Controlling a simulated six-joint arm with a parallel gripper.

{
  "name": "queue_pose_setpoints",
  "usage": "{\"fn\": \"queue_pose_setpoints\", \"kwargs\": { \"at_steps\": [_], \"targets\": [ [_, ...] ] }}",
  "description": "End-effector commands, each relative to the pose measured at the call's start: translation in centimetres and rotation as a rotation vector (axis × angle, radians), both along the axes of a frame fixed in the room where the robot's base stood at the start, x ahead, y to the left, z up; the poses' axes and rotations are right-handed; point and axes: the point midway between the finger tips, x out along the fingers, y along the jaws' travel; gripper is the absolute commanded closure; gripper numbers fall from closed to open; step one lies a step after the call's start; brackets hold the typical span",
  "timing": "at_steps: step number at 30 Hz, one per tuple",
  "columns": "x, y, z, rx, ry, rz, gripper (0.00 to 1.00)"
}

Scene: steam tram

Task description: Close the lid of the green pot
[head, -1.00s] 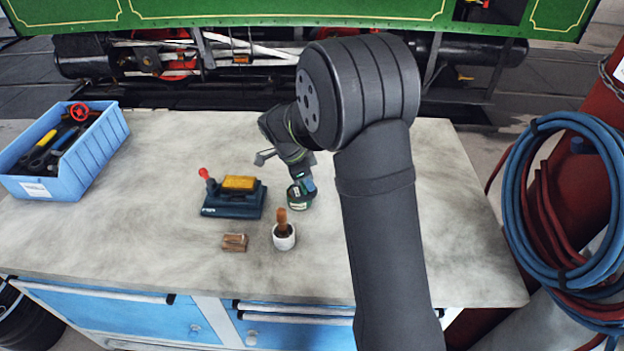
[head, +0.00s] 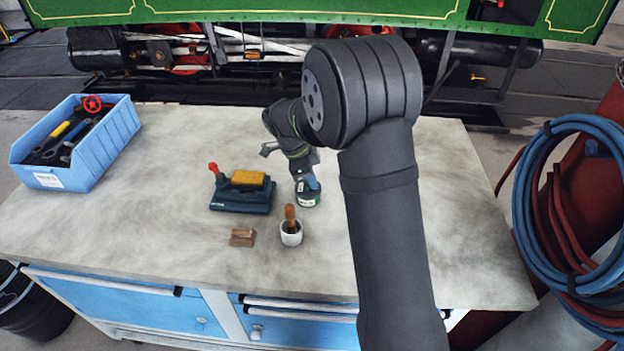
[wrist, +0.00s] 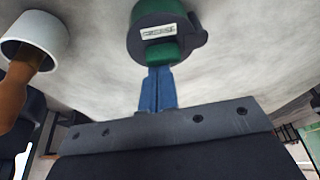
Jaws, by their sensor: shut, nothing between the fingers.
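The green pot (head: 307,201) is a small round pot with a white label, standing on the bench right of the dark blue block. In the wrist view the pot (wrist: 165,18) shows at the top, with a dark band, its label and a green tab at the near side. Its lid's position is hard to make out. My gripper (wrist: 157,70) has its blue fingers together and empty, with the tips at or very close to the green tab; whether they touch is unclear. In the head view my gripper (head: 312,184) is beside the pot and partly covers it.
A white cup with a brown-handled brush (head: 291,235) stands just in front of the pot. A wooden block (head: 242,237) lies left of the cup. A dark blue device with a yellow top (head: 243,191) is further left. A blue tool bin (head: 95,155) stands at far left.

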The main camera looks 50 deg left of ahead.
Motion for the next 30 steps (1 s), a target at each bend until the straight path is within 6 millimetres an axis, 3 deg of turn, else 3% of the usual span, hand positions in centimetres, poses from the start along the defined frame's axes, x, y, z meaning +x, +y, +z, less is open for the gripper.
{"fn": "queue_pose_setpoints", "kwargs": {
  "at_steps": [8, 14, 24, 30],
  "targets": [
    [0.4, -0.4, 0.0, 0.000, 0.000, -0.001, 1.00],
    [2.7, -2.7, 0.0, 0.000, 0.000, -0.005, 1.00],
    [1.1, -1.1, 6.9, 0.003, -0.001, 0.001, 1.00],
    [0.6, -0.6, 9.0, 0.002, 0.000, -0.001, 1.00]
  ]
}}
